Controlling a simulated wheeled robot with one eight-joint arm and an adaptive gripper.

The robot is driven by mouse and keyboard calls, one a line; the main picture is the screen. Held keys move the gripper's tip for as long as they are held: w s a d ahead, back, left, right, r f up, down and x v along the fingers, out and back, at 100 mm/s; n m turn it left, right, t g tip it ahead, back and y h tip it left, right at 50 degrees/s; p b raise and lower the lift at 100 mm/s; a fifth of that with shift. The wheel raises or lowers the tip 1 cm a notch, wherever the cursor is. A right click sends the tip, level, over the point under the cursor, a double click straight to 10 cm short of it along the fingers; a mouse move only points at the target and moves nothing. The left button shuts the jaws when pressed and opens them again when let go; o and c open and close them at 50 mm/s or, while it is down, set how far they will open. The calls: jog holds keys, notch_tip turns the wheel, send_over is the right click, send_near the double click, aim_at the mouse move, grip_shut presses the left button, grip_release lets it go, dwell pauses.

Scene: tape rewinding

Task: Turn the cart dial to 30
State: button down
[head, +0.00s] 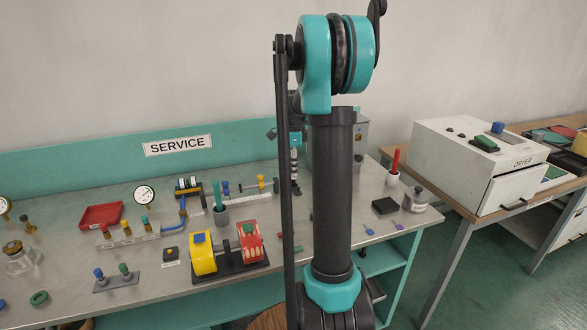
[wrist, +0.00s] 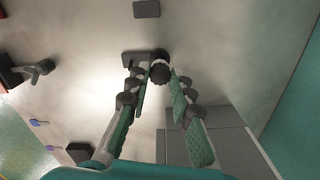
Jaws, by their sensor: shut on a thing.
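A dark round knob (wrist: 160,70), which looks like the dial, stands by a grey bracket in the upper middle of the wrist view. No scale or number is readable on it. My gripper (wrist: 159,82) has its green-padded fingers on either side of the knob and is shut on it. A gap seems to show beside the right pad, but the angle makes contact hard to judge. In the head view my gripper (head: 296,184) is low over the bench, partly covered by my own arm, and the knob is hidden there.
A grey box (head: 354,145) stands behind my arm. A white dryer (head: 470,165) stands on the right table.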

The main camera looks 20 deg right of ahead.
jog(key=shift+m, duration=0.5)
jog(key=c, duration=1.3)
grip_release()
notch_tip(320, 180, up, 12)
